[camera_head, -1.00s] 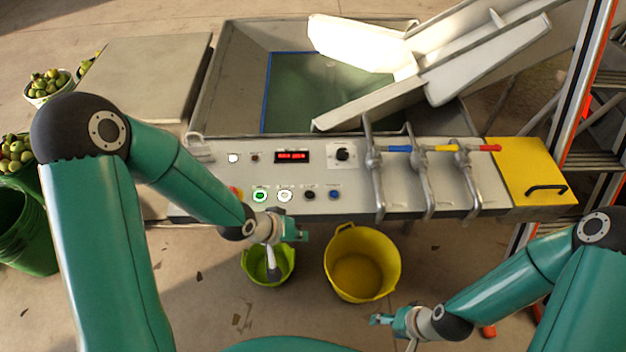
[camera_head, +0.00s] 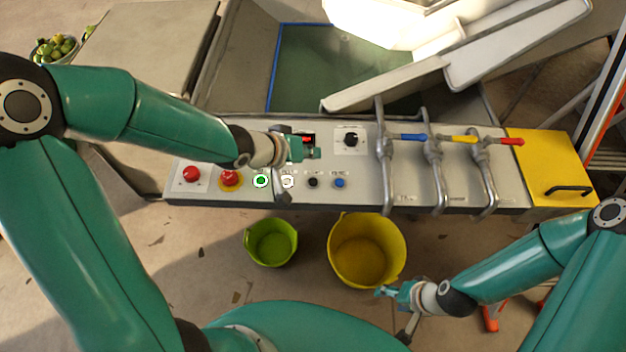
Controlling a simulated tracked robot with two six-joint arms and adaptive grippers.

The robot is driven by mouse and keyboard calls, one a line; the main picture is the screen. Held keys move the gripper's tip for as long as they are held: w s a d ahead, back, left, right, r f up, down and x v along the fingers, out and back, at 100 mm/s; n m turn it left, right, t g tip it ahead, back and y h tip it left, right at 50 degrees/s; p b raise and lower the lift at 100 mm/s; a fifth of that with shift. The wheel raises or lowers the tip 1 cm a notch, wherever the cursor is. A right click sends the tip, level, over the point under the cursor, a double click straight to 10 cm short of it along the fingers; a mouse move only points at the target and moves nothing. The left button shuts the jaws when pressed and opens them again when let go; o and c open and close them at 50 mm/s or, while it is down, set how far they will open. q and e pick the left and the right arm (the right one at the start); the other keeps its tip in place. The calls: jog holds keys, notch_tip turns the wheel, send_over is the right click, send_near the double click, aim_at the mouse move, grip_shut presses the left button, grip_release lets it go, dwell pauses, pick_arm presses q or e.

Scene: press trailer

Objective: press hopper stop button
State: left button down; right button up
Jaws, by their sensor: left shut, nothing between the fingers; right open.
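The control panel (camera_head: 360,190) of the hopper has a row of buttons along its front: a red button (camera_head: 191,174), a red mushroom button on a yellow base (camera_head: 230,178), a lit green button (camera_head: 261,181), a white button (camera_head: 288,182), a black button (camera_head: 313,183) and a blue button (camera_head: 339,183). Their labels are too small to read. My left gripper (camera_head: 314,153) is shut and empty over the panel, in front of the red display, partly hiding it. Whether it touches the panel cannot be told. My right gripper (camera_head: 382,292) is open and empty, beside the yellow bucket.
Three pipes with blue, yellow and red valve handles (camera_head: 512,141) rise right of the buttons. A black knob (camera_head: 351,139) sits above the blue button. A green bucket (camera_head: 270,243) and a yellow bucket (camera_head: 366,250) stand on the floor below.

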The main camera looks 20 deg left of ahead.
pick_arm(q)
jog(key=b, duration=0.7)
send_over(311, 183)
notch_tip(311, 183, down, 7)
jog(key=shift+w+f, duration=0.1)
jog(key=shift+f+b, duration=0.6)
dwell(0.5)
jog(key=shift+f, duration=0.35)
jog(key=shift+f+b, duration=0.35)
jog(key=shift+b, duration=0.1)
dwell(0.4)
jog(key=shift+r, duration=0.1)
dwell(0.3)
jog(key=shift+r+p, duration=0.7)
jog(key=shift+p, duration=0.2)
jog(key=shift+r, duration=0.1)
